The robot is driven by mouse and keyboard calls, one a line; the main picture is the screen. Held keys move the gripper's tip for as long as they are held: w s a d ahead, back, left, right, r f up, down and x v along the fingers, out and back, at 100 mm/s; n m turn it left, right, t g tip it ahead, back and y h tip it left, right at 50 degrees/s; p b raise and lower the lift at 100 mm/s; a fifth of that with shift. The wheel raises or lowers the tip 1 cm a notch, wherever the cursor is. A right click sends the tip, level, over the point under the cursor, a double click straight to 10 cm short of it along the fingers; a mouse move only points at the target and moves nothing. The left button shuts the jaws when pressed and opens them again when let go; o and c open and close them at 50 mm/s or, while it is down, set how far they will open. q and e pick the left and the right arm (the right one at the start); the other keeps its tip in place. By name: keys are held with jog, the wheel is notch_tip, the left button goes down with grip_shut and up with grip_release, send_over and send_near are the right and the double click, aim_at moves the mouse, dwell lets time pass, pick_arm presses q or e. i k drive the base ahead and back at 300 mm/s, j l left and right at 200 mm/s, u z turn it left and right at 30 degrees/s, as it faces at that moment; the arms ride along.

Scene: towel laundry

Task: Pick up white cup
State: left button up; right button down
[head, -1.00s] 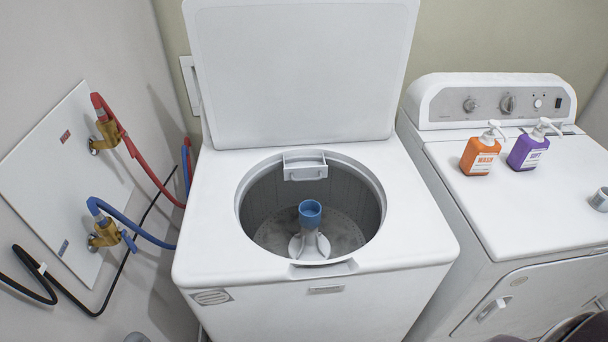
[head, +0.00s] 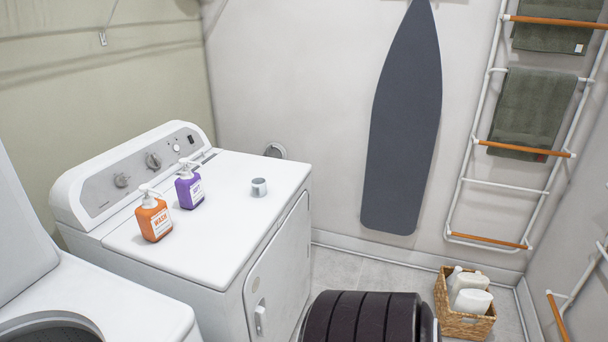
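A small white cup (head: 259,187) stands on top of the white dryer (head: 230,232), right of the two pump bottles and near the dryer's right side. It looks upright, and its opening shows greyish. Neither of my grippers is in the head view.
An orange pump bottle (head: 154,219) and a purple one (head: 189,188) stand left of the cup on the dryer. The open washer (head: 110,298) is at lower left. A dark ribbed cylinder (head: 360,318) is at bottom centre. A wicker basket (head: 465,322) sits on the floor at right.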

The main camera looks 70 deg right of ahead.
aim_at(259, 187)
jog(key=z, duration=2)
jog(key=i+l+u, duration=0.5)
jog(key=i+l, duration=0.05)
jog(key=l, duration=0.1)
